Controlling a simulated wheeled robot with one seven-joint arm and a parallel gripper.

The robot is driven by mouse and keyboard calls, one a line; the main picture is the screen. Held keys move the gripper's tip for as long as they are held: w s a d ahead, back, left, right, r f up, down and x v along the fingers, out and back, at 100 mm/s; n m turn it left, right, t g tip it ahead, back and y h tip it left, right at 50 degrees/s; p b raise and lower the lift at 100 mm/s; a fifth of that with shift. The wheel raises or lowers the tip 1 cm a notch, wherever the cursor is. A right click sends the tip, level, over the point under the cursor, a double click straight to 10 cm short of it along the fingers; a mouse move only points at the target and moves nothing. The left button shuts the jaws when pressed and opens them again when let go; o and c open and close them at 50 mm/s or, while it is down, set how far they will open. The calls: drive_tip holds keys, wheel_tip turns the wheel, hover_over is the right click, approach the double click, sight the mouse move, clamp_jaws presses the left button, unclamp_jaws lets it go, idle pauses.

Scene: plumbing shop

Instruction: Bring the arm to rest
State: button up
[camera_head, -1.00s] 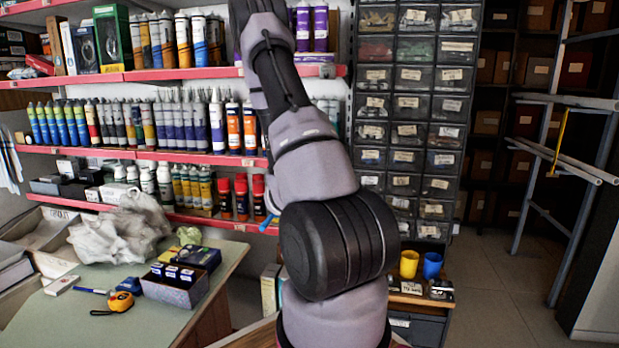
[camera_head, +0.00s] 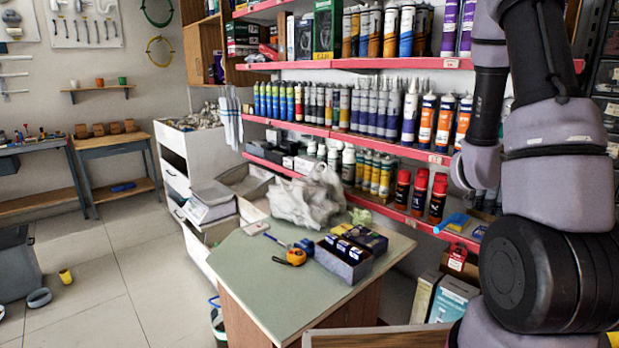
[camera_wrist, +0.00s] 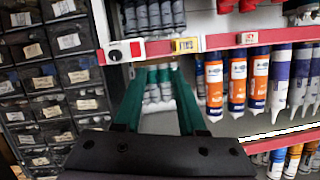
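My gripper (camera_wrist: 158,76) shows in the wrist view with two green fingers standing apart. Nothing is held between them; a shelf with tubes shows behind the gap, farther off. The wrist view appears turned upside down. In the head view my arm rises on the right side, folded upward in front of the shelves. The gripper end is out of that frame.
Red-edged shelves (camera_head: 400,63) of cartridges and spray cans stand close behind the arm. A green-topped counter (camera_head: 258,288) holds a crumpled bag (camera_head: 308,197), a tape measure (camera_head: 296,257) and a box (camera_head: 343,262). Drawer cabinets (camera_wrist: 45,75) stand beside the shelves. Open floor (camera_head: 95,270) lies left.

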drive_tip(key=s+a+r+n+y, duration=0.2)
drive_tip(key=a+r+y, duration=0.3)
drive_tip(key=a+r, duration=0.3)
drive_tip(key=s+a+r+n+y, duration=0.1)
drive_tip(key=s+a+r+y, duration=0.4)
drive_tip(key=a, duration=0.6)
drive_tip(key=s+a+r+n+g+y, duration=0.1)
drive_tip(key=s+a+r+n, duration=0.1)
drive_tip(key=s, duration=0.5)
drive_tip(key=s+a+r+n+g+y, duration=0.1)
drive_tip(key=s+a+r+n+g, duration=0.1)
drive_tip(key=s+a+r, duration=0.2)
drive_tip(key=s+a, duration=0.3)
drive_tip(key=s, duration=0.1)
drive_tip(key=shift+s+r+n, duration=0.25)
drive_tip(key=shift+n, duration=0.05)
